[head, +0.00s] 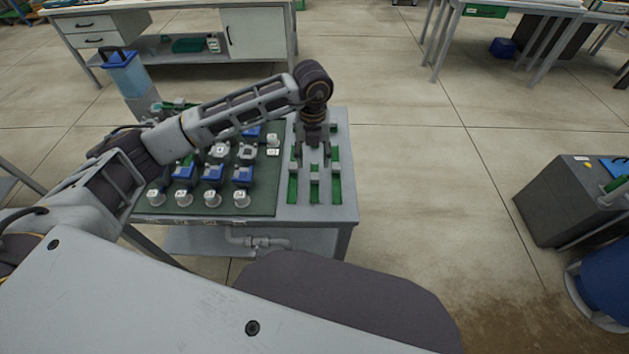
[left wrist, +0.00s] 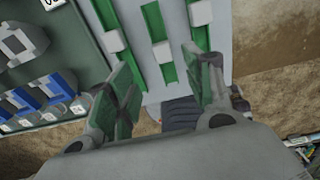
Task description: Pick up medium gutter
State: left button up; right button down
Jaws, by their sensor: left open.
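Several narrow green gutters with pale blocks across them lie on the grey panel: a left one (head: 293,188), a middle one (head: 314,190) and a right one (head: 336,188). I cannot tell which is the medium gutter. My left gripper (head: 313,150) points down over the far part of this group and hides part of it. In the left wrist view its fingers (left wrist: 165,64) are spread with nothing between them, and the middle gutter (left wrist: 155,22) shows beyond the gap. I cannot tell its height above the panel. My right gripper is out of view.
A dark green mat (head: 262,203) beside the gutters carries blue-and-grey valve-like parts (head: 213,173) and white round caps (head: 212,199). My left arm spans above it. Pipes (head: 258,241) run below the table's front edge. The floor right of the table is open.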

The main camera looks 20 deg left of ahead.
aim_at(315, 176)
pick_arm(q)
jog(key=shift+f, duration=2.5)
jog(key=shift+d+f, duration=0.15)
jog(key=shift+f, duration=1.2)
jog(key=shift+d+f, duration=0.1)
jog(key=shift+f, duration=1.2)
jog(key=c, duration=1.1)
